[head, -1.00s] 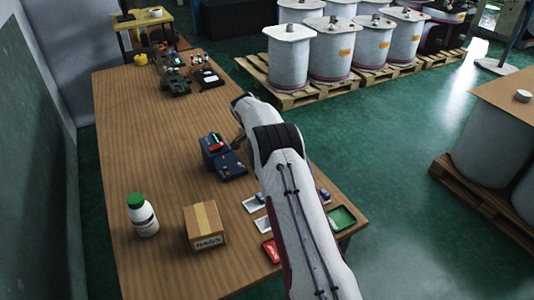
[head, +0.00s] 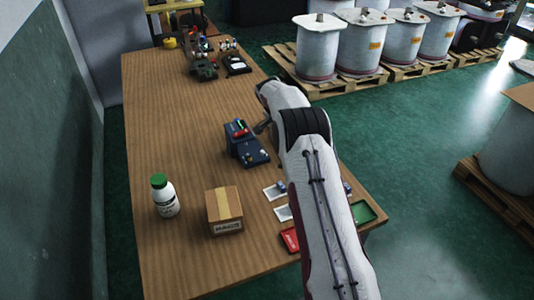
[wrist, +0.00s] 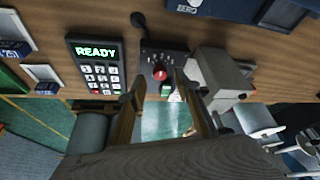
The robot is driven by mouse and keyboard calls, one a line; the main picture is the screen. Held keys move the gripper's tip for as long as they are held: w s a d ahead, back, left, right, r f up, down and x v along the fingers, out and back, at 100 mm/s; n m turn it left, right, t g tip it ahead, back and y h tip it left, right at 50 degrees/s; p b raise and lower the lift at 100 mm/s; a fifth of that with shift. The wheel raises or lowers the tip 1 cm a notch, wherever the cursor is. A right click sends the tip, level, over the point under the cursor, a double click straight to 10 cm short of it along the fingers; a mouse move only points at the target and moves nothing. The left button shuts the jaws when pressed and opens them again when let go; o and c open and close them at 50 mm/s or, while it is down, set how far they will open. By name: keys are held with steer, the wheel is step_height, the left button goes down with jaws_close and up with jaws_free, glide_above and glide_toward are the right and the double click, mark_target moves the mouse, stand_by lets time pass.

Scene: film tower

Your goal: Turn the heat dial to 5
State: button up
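In the wrist view a black control box (wrist: 160,58) stands on the wooden table, with a red round knob (wrist: 160,73) on its face and small white markings too small to read. I cannot tell for sure whether this knob is the heat dial, or what number it points at. My gripper (wrist: 161,88) is open, its two fingers spread apart, with the knob showing between and just beyond the fingertips. I see no contact with the knob. In the head view my gripper (head: 262,127) is mostly hidden by the arm, close to a blue device (head: 247,150) on the table.
A keypad (wrist: 96,68) reading READY is left of the box, and a grey machine (wrist: 222,75) is right. A black ball-ended lever (wrist: 138,20) rises behind. A white bottle (head: 165,197) and a cardboard box (head: 225,210) stand nearer on the table. The table's left half is largely clear.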

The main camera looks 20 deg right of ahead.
steer(key=shift+s+a+r, duration=0.2)
steer(key=shift+a+r, duration=0.1)
steer(key=shift+a, duration=0.2)
steer(key=shift+s+a+r, duration=0.15)
steer(key=shift+a+r, duration=0.1)
steer(key=shift+a, duration=0.25)
steer(key=shift+s+a, duration=0.65)
steer(key=shift+a, duration=0.95)
steer(key=shift+s+a, duration=0.6)
steer(key=shift+a, duration=1)
steer(key=shift+s+a, duration=0.65)
steer(key=shift+a, duration=0.95)
